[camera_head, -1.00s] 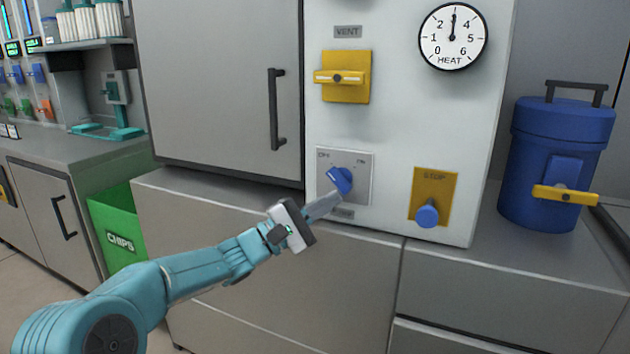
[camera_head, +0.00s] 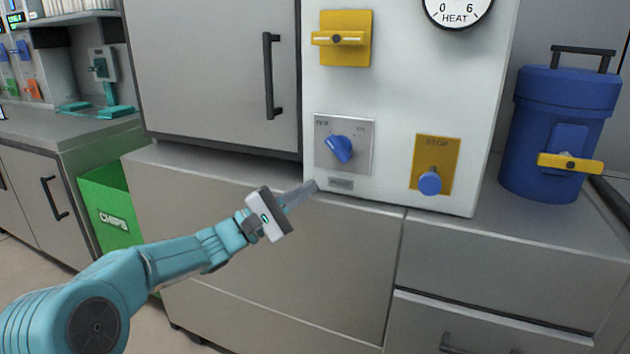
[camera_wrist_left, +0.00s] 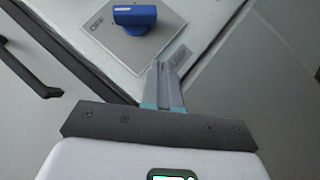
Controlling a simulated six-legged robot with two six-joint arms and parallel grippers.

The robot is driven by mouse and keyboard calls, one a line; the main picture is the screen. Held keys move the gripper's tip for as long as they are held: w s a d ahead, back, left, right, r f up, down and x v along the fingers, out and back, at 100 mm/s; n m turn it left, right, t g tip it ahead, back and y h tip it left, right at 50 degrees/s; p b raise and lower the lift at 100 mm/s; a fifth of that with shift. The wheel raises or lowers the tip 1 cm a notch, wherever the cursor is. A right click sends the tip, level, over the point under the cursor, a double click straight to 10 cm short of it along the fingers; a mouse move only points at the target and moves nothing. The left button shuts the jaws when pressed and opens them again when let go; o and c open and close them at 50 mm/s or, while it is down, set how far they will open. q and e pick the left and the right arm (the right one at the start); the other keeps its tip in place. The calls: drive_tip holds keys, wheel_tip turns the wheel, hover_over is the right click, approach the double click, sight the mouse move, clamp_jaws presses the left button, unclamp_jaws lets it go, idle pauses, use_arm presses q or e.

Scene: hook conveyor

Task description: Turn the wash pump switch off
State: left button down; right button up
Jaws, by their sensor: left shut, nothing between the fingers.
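The wash pump switch is a blue knob (camera_head: 340,149) on a grey square plate (camera_head: 360,166) with OFF at upper left and ON at upper right. The knob is slanted, its upper end leaning left towards OFF. In the left wrist view, the knob (camera_wrist_left: 135,16) is at the top, beside the OFF lettering on the plate (camera_wrist_left: 97,38). My left gripper (camera_head: 312,187) is shut and empty. It is below and left of the knob, apart from it. Its fingers (camera_wrist_left: 163,75) also show in the wrist view. My right gripper is not in view.
A cabinet door with a dark handle (camera_head: 270,75) is left, a blue canister (camera_head: 550,150) right. A green bin (camera_head: 108,205) stands lower left.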

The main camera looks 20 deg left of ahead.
use_arm(q)
drive_tip(key=d+p+v, duration=0.1)
drive_tip(key=v, duration=0.7)
drive_tip(key=shift+s+f, duration=0.2)
drive_tip(key=shift+s, duration=0.1)
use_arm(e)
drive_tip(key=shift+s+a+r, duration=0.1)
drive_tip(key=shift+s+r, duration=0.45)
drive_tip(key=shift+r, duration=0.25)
use_arm(q)
drive_tip(key=shift+d, duration=0.1)
